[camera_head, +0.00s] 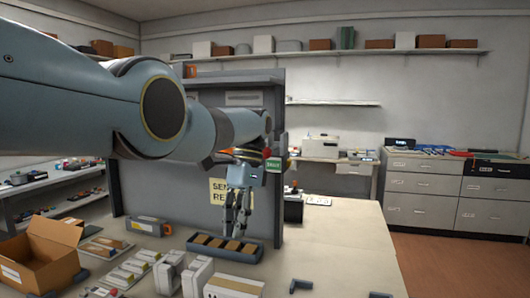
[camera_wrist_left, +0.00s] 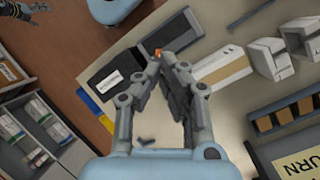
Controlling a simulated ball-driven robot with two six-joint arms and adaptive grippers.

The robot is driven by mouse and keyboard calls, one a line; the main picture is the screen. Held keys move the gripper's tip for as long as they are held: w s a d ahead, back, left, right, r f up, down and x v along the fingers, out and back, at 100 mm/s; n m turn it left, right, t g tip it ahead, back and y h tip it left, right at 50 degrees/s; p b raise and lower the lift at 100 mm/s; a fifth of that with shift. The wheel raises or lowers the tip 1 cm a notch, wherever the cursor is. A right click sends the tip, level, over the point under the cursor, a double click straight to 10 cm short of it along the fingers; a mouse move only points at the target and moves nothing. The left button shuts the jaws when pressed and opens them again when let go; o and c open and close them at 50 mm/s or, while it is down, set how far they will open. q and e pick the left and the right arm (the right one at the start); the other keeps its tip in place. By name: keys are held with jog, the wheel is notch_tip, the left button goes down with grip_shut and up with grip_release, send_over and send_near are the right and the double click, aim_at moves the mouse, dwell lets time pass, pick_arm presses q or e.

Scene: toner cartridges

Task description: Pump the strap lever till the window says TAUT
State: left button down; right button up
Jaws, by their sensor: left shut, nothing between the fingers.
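My left gripper (camera_head: 236,228) hangs fingers down in front of the dark upright panel, above the bench. In the left wrist view its fingertips (camera_wrist_left: 168,66) are together with nothing between them. A small green sign (camera_head: 273,165) with white letters shows at the panel's right edge, beside my left wrist; I cannot read it surely. A red-orange knob-like spot (camera_head: 267,153) sits just above it, partly behind my arm. I cannot make out which part is the strap lever. A dark gripper, seemingly my right one (camera_wrist_left: 20,10), shows in the left wrist view's top corner; its opening is unclear.
The dark panel (camera_head: 170,190) bears a yellow sign (camera_head: 218,186). On the bench stand a tray of brown blocks (camera_head: 213,252), an open cardboard box (camera_head: 42,252), a grey case (camera_head: 148,226) and pale cartridges (camera_head: 195,280). The bench's right part (camera_head: 345,250) is mostly clear.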

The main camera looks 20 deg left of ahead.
pick_arm(q)
jog(key=shift+b+x, duration=0.35)
jog(key=shift+x, duration=2.45)
jog(key=s+a+f+g+b, duration=0.1)
jog(key=s+f+g+b, duration=0.15)
jog(key=s+f, duration=0.9)
jog(key=s+a+f+n+g+b, duration=0.1)
jog(key=s+f+b, duration=0.3)
jog(key=s+f, duration=0.75)
jog(key=s+a+f+g+b, duration=0.25)
jog(key=s+f, duration=0.45)
jog(key=f, duration=1)
jog(key=s+a+f+n+t+b, duration=0.25)
jog(key=s+f+b, duration=0.25)
jog(key=s+f, duration=1.1)
jog(key=s+a+f+n+t+b, duration=0.25)
jog(key=s+f+b, duration=0.35)
jog(key=s+f, duration=0.95)
jog(key=w+r+n+t, duration=0.1)
jog(key=w+r+t, duration=0.1)
jog(key=w+t, duration=0.4)
jog(key=shift+a+n+p, duration=0.3)
jog(key=shift+n, duration=0.1)
